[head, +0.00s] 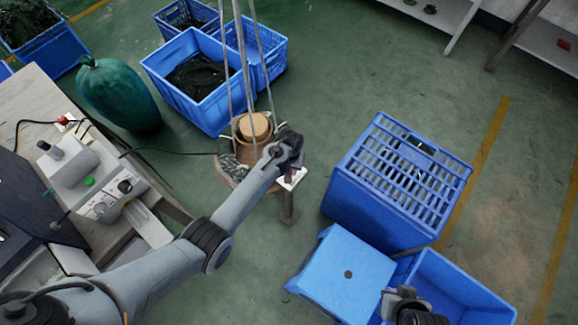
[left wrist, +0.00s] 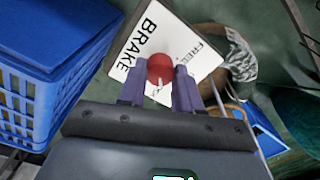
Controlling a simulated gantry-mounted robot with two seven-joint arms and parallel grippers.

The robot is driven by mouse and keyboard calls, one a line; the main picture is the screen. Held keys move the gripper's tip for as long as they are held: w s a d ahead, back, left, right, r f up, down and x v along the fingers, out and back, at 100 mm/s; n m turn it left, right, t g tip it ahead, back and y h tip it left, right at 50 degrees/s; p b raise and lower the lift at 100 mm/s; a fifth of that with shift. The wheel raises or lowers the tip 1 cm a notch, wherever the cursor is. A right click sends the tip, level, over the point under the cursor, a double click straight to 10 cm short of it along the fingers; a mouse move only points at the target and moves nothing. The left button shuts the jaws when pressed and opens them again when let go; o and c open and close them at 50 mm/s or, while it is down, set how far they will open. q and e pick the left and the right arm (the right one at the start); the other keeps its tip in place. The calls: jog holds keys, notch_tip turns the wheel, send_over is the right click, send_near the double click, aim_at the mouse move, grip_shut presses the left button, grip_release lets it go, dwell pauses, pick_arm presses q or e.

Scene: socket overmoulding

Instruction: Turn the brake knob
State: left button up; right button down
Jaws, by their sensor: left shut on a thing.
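The brake knob (left wrist: 160,67) is a red ball-shaped knob in the left wrist view. It sits on a white plate (left wrist: 142,48) marked BRAKE on one side and FREE on the other. My left gripper (left wrist: 158,84) has its two purple fingers on either side of the knob and is shut on it. In the head view the left gripper (head: 291,168) is at the white plate (head: 292,180) on top of a short post, and the arm hides the knob. My right gripper (head: 408,300) is at the bottom edge, partly cut off, its fingers unclear.
A hanging platform with a round wooden piece (head: 254,126) stands beside the post, held by several rods. A blue slatted crate (head: 345,190), a blue stool (head: 345,272) and an open blue bin (head: 455,285) stand to the right. A bench with machines (head: 100,185) is at left.

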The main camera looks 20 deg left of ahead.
pick_arm(q)
jog(key=n+p, duration=0.2)
jog(key=shift+r+n, duration=0.2)
jog(key=shift+n, duration=0.2)
jog(key=shift+f+n+p, duration=0.1)
jog(key=shift+n+p, duration=0.3)
jog(key=shift+n, duration=0.5)
jog(key=shift+n+p, duration=0.3)
jog(key=shift+n, duration=0.9)
jog(key=shift+f+n, duration=0.15)
jog(key=shift+n, duration=1.15)
jog(key=o, duration=1)
jog(key=shift+o, duration=0.2)
